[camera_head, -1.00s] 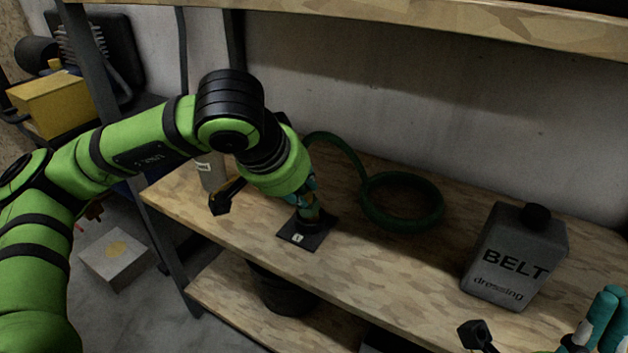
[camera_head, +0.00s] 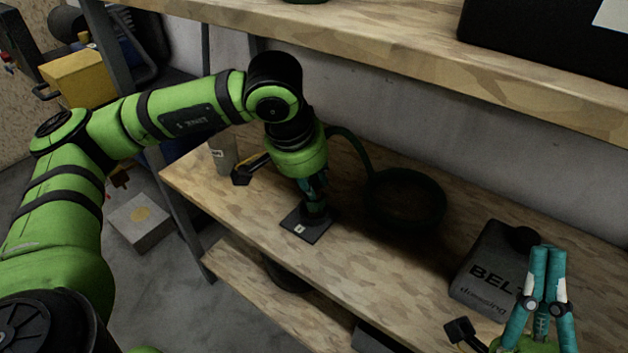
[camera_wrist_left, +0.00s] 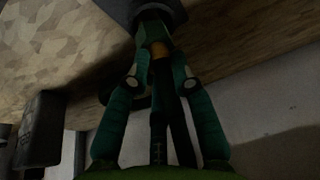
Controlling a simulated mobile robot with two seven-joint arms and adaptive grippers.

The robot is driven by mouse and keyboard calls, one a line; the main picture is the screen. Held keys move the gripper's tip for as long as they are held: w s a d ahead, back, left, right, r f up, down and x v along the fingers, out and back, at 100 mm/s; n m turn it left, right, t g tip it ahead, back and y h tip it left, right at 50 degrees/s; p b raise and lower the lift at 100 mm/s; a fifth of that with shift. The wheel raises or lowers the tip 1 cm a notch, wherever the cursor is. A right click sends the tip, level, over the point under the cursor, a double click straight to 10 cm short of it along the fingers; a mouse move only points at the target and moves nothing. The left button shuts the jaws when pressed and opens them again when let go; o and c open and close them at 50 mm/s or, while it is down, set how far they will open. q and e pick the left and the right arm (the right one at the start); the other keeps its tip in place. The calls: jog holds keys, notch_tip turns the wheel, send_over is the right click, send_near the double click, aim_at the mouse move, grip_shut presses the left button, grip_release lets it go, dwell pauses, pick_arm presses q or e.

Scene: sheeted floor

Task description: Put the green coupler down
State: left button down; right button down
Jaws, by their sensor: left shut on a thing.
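My left gripper (camera_head: 315,192) points down over the wooden shelf and is shut on the green coupler. In the left wrist view the teal fingers (camera_wrist_left: 160,82) close around the green coupler (camera_wrist_left: 152,28), which has a brass-coloured band. In the head view the fingers and the arm mostly hide the coupler. Its lower end is at a dark square plate (camera_head: 293,229) with a small white label on the shelf; I cannot tell whether it touches. A dark green hose (camera_head: 372,187) arches from behind the gripper to a coil on the shelf. My right gripper (camera_head: 549,251) is at the lower right, its teal fingertips together and empty.
A pale container (camera_head: 222,154) stands behind my left wrist. An upper shelf (camera_head: 400,62) hangs above. The shelf's front strip is clear.

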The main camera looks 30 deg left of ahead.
pick_arm(q)
jog(key=shift+f, duration=0.2)
jog(key=c, duration=1)
grip_release()
jog(key=shift+c, duration=0.2)
jog(key=shift+r, duration=0.1)
